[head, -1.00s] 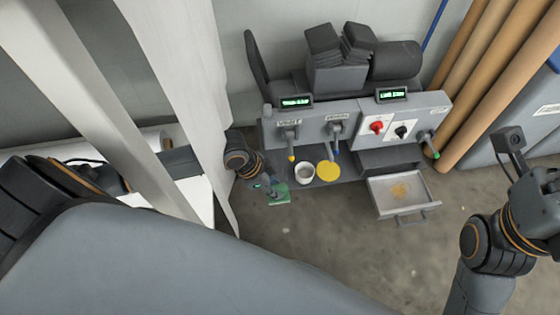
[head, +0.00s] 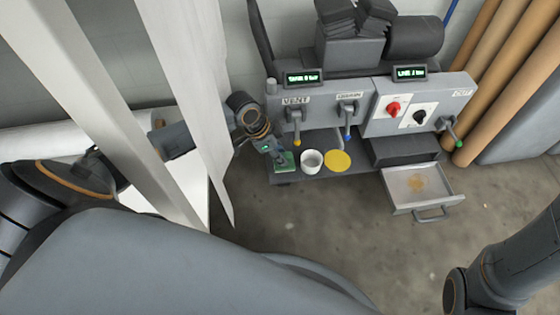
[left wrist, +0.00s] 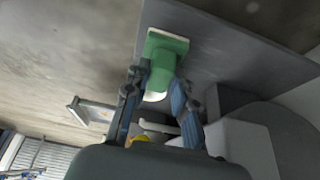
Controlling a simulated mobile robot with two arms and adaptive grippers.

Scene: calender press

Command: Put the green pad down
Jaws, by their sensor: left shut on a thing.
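The green pad (head: 284,161) is at the left end of the grey shelf (head: 316,174) under the control panel. My left gripper (head: 277,150) is shut on it from above. In the left wrist view the pad (left wrist: 166,58) sticks out beyond the fingertips (left wrist: 155,82) of my left gripper, over the shelf's edge. I cannot tell whether the pad touches the shelf. My right arm shows at the lower right of the head view, but its gripper is out of frame.
A white cup (head: 311,161) and a yellow disc (head: 338,160) are on the shelf, right of the pad. Levers with yellow (head: 297,141) and blue tips hang above. An open drawer (head: 417,186) juts out at the right. A pale curtain (head: 186,60) hangs left of my gripper.

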